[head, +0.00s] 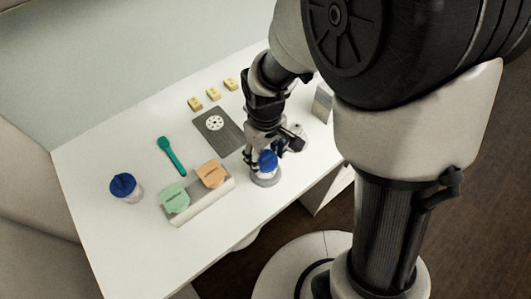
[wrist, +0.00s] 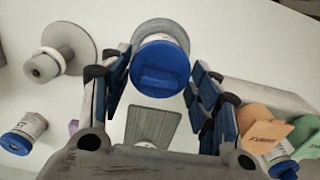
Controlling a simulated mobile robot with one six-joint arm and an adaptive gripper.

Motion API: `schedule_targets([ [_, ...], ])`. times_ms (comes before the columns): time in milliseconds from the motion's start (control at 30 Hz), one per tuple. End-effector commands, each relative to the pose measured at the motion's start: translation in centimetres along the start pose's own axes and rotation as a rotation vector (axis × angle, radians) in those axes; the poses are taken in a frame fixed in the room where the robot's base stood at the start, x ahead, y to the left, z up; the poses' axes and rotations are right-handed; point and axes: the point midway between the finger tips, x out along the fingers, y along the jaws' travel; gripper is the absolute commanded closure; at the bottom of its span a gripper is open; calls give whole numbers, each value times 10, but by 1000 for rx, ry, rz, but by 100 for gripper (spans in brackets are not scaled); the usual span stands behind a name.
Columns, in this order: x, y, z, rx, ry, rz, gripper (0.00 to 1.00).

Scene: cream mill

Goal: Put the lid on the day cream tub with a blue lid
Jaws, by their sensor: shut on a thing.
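A white tub (head: 268,177) stands on a round grey base near the table's front edge, with a blue lid (head: 268,160) at its top. In the wrist view the blue lid (wrist: 160,66), with a raised bar, lies between my fingers and covers most of the tub. My gripper (wrist: 160,88) is shut on the blue lid, pointing down over the tub. The lid looks slightly tilted in the head view; I cannot tell whether it is seated. In the head view my gripper (head: 262,158) partly hides the lid and tub.
Another blue-lidded tub (head: 124,188) stands at the left. Behind are a grey mat (head: 232,137) and yellow blocks (head: 213,94). A grey spool-like piece (wrist: 62,52) is close to my gripper.

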Motion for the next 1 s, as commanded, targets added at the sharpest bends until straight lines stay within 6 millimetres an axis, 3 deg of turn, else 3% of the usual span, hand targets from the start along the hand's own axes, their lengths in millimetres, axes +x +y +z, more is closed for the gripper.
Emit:
schedule_targets([
  [233, 0, 0, 0, 0, 0, 0, 54],
  [267, 0, 0, 0, 0, 0, 0, 42],
  [567, 0, 0, 0, 0, 0, 0, 22],
  [833, 0, 0, 0, 0, 0, 0, 20],
  [1000, 0, 0, 0, 0, 0, 0, 10],
])
